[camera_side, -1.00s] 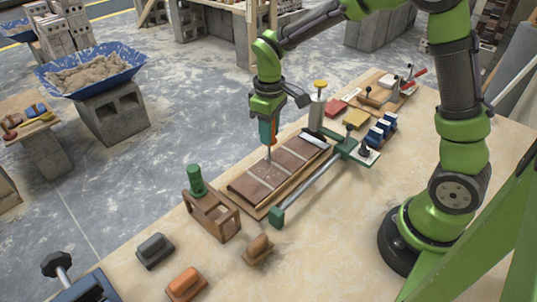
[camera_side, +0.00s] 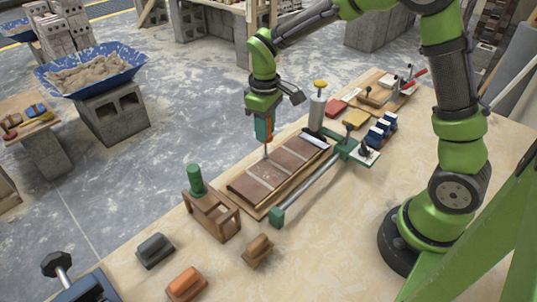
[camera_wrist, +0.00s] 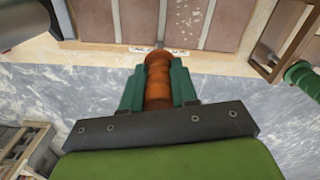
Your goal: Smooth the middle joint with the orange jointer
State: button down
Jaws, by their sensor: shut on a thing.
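My gripper (camera_side: 264,128) is shut on the orange jointer (camera_wrist: 158,82), whose orange handle sits between the green fingers in the wrist view. The jointer points down, and its thin metal tip is at the far long edge of the brown brick panel (camera_side: 247,191) in the side view. The panel's bricks are split by pale joints. In the wrist view the tip lines up with the end of the middle joint (camera_wrist: 162,18). I cannot tell whether the tip touches the mortar.
A wooden stand with a green-handled tool (camera_side: 195,180) is at the panel's left end. Grey (camera_side: 154,250) and orange (camera_side: 186,284) floats lie in front.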

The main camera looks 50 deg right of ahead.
jog(key=shift+r, duration=3.4)
